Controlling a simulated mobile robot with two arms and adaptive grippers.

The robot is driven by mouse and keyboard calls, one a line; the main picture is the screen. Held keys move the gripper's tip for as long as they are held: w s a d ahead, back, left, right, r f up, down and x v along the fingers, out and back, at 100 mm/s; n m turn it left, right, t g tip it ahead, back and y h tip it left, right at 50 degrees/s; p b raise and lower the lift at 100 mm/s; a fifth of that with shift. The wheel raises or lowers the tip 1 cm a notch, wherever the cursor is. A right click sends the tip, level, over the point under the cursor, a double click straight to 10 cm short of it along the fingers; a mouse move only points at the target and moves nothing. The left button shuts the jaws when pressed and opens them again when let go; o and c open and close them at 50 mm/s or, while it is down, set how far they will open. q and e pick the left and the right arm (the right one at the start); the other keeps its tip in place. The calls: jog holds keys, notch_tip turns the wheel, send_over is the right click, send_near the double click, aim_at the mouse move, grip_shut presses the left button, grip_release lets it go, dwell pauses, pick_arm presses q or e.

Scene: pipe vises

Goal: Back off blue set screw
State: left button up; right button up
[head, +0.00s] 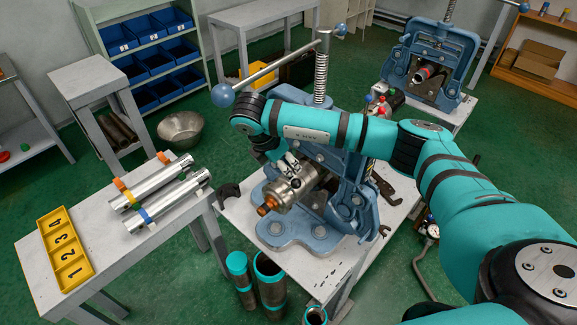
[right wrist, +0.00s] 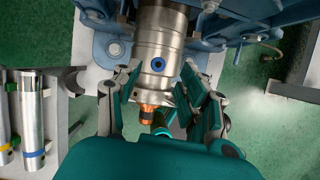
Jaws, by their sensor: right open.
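The blue set screw (right wrist: 158,64) shows in the right wrist view as a small blue ring with a dark centre, on the side of a silver cylindrical fitting (right wrist: 162,30). The fitting (head: 283,194) is held in the blue pipe vise (head: 350,200) and has a copper-orange end. My right gripper (right wrist: 161,78) is open, with one finger on each side of the fitting's lower part; I cannot tell whether either finger touches it. In the head view the right gripper (head: 280,165) is close above the fitting, partly hidden by my arm. My left gripper is not in view.
A side table holds two silver tubes (head: 160,195) with orange and blue bands and a yellow numbered tray (head: 66,248). Dark pipes (head: 268,280) with teal bands stand on the floor below the vise table. The vise's long handle (head: 270,70) rises behind my arm. Another vise (head: 432,60) stands farther back.

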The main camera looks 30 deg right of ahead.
jog(key=shift+p+x, duration=0.3)
jog(key=shift+x, duration=0.9)
jog(key=shift+w+d+f, duration=0.1)
jog(key=shift+w+f, duration=0.05)
jog(key=shift+f, duration=0.35)
jog(key=c, duration=0.7)
grip_shut()
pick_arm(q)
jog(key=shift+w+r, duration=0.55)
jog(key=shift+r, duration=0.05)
